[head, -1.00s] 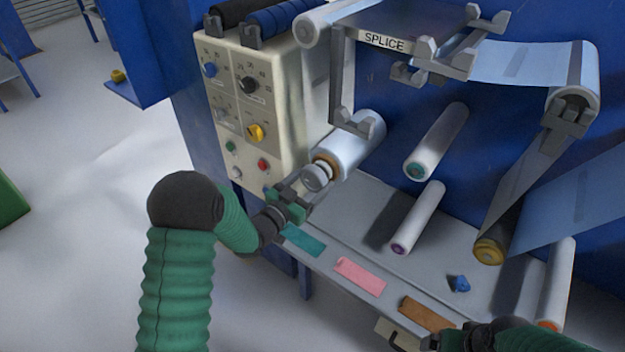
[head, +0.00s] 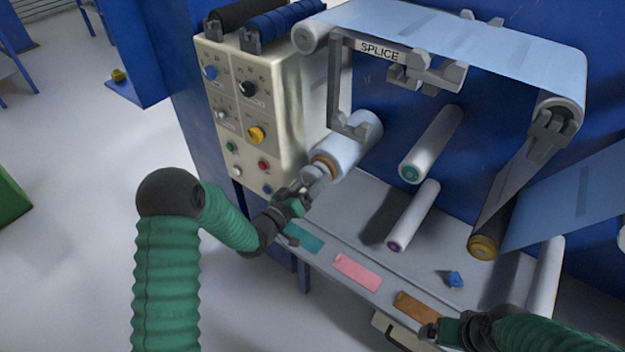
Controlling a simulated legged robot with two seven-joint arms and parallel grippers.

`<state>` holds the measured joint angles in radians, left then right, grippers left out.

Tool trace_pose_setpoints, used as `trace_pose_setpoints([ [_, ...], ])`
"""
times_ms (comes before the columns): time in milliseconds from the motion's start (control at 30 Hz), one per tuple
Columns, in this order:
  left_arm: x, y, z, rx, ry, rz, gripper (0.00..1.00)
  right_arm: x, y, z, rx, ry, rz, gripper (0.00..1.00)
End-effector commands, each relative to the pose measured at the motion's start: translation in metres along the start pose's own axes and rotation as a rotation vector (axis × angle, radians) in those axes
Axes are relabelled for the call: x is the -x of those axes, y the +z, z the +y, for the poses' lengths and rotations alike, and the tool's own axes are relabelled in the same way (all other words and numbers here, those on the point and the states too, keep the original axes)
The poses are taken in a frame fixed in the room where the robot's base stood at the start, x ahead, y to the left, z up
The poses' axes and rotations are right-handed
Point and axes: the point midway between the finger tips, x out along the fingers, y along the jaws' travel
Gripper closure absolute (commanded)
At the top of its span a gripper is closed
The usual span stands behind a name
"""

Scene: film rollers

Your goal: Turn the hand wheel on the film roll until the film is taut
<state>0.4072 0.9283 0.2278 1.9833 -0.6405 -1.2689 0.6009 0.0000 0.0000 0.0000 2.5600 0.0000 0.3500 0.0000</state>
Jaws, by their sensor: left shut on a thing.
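The film roll (head: 352,146) is a pale roll with an orange-brown core ring, mounted on the machine below the splice bracket. Its grey hand wheel (head: 315,173) faces me on the near end. My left gripper (head: 303,190) is shut on the hand wheel, and its fingers hide part of it. The light-blue film (head: 455,42) runs flat and smooth across the top, then down at the right to a dark roll with a yellow core (head: 485,245). My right gripper (head: 432,332) is at the bottom, near the shelf's front edge; its jaws are too small and dark to read.
A cream control panel (head: 240,110) with knobs and buttons stands left of the roll. Loose white rollers (head: 430,145) and a small blue item (head: 455,279) are on or above the grey shelf (head: 350,215). Teal, pink and orange labels line its front edge.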

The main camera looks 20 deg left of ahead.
Motion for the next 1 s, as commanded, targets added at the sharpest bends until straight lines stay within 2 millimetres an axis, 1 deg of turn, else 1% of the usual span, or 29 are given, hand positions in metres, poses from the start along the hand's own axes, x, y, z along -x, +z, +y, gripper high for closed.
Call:
trace_pose_setpoints([
  [33, 0.0004, -0.0025, -0.0017, 0.010, -0.004, 0.004, 0.70, 0.0013, -0.0003, 0.0000, 0.000, 0.000, 0.000, 0.07],
  [567, 0.0004, -0.0022, -0.0024, 0.032, -0.005, 0.005, 0.70, 0.0018, -0.0004, 0.0000, 0.000, 0.000, 0.000, 0.07],
  [600, 0.0004, -0.0022, -0.0024, 0.032, -0.005, 0.005, 0.24, 0.0018, -0.0004, 0.0000, 0.000, 0.000, 0.000, 0.07],
  [733, 0.0003, -0.0017, -0.0018, 0.032, -0.004, 0.004, 0.07, 0.0017, -0.0004, 0.0000, 0.000, 0.000, 0.000, 0.07],
  [1000, 0.0005, -0.0009, -0.0008, 0.032, -0.002, 0.002, 0.07, 0.0018, -0.0004, 0.0000, 0.000, 0.000, 0.000, 0.07],
])
